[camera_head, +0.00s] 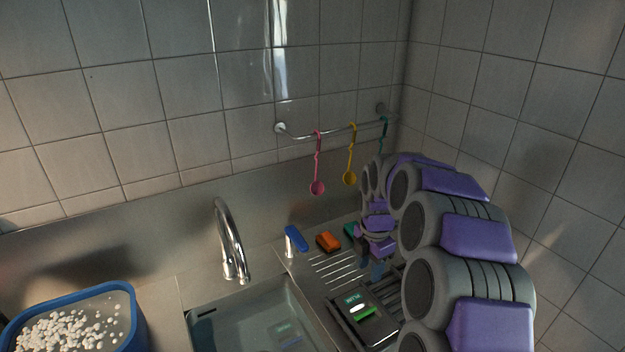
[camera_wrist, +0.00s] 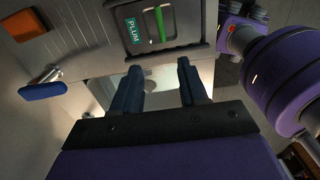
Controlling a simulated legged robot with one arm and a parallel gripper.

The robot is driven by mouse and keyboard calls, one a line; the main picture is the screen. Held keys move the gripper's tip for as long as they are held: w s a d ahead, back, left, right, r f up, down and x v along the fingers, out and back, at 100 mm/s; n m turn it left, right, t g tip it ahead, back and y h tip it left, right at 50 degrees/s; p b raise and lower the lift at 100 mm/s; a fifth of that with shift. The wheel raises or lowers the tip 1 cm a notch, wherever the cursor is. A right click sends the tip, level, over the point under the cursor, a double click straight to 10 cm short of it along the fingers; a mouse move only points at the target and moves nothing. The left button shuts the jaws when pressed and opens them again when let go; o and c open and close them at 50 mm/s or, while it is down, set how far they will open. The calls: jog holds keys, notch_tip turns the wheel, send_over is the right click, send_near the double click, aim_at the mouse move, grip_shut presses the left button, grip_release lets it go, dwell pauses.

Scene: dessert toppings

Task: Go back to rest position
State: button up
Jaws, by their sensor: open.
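My gripper (camera_wrist: 160,84) is open in the wrist view, its two dark fingers apart with nothing between them. In the head view my gripper (camera_head: 372,268) hangs at the end of my purple and grey arm, over the ribbed drainboard right of the sink. My arm fills the right side of the head view and hides part of the counter and the back corner.
A dark box (camera_head: 362,316) with a green slot stands right of the sink (camera_head: 230,325); the wrist view shows its PLUM label (camera_wrist: 133,31). A faucet (camera_head: 232,245), blue lever (camera_head: 296,238) and orange block (camera_head: 328,242) are nearby. Spoons (camera_head: 317,187) hang behind. A blue-rimmed tub (camera_head: 140,318) holds white bits.

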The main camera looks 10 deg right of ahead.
jog(key=s+a+r+m, duration=0.25)
jog(key=s+m, duration=0.25)
jog(key=s, duration=0.3)
jog(key=s+a+r+m+g, duration=0.15)
jog(key=s+a+m, duration=0.25)
jog(key=s, duration=0.5)
jog(key=s+a+r+m, duration=0.3)
jog(key=s+m, duration=0.2)
jog(key=s, duration=0.3)
jog(key=s+f+m, duration=0.2)
jog(key=s+m, duration=0.6)
jog(key=s, duration=0.5)
jog(key=shift+a+f, duration=0.15)
jog(key=shift+f, duration=0.1)
